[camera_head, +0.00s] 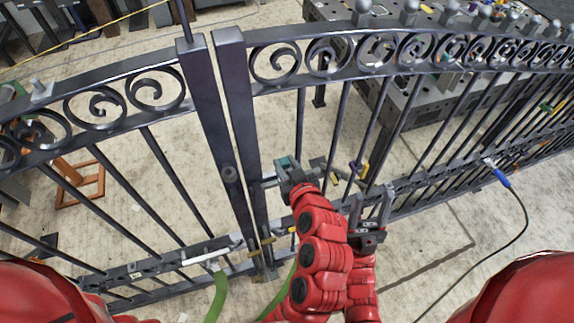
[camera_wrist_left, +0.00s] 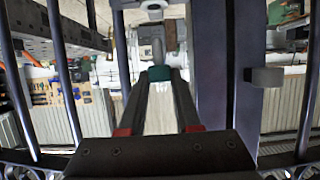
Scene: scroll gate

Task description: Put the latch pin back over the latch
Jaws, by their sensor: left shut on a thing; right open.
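The two leaves of a dark metal scroll gate meet at two thick posts. My left gripper (camera_head: 288,166) is just right of the right post (camera_head: 240,110) in the head view. In the left wrist view its fingers (camera_wrist_left: 159,76) close together on a small grey piece, which looks like the latch pin (camera_wrist_left: 158,50). Grey latch hardware (camera_wrist_left: 152,10) shows beyond the fingertips; I cannot tell whether the pin touches it. A short grey bar (camera_head: 268,183) lies between the gripper and the post. My right gripper (camera_head: 372,207) is open and empty, fingers up, right of the left gripper.
A blue-handled tool on a black cable (camera_head: 502,178) hangs by the right leaf. A green hose-like handle (camera_head: 219,294) is near the bottom of the left leaf. A grey workbench (camera_head: 400,118) stands behind the right leaf. A wooden frame (camera_head: 80,182) lies behind the left leaf.

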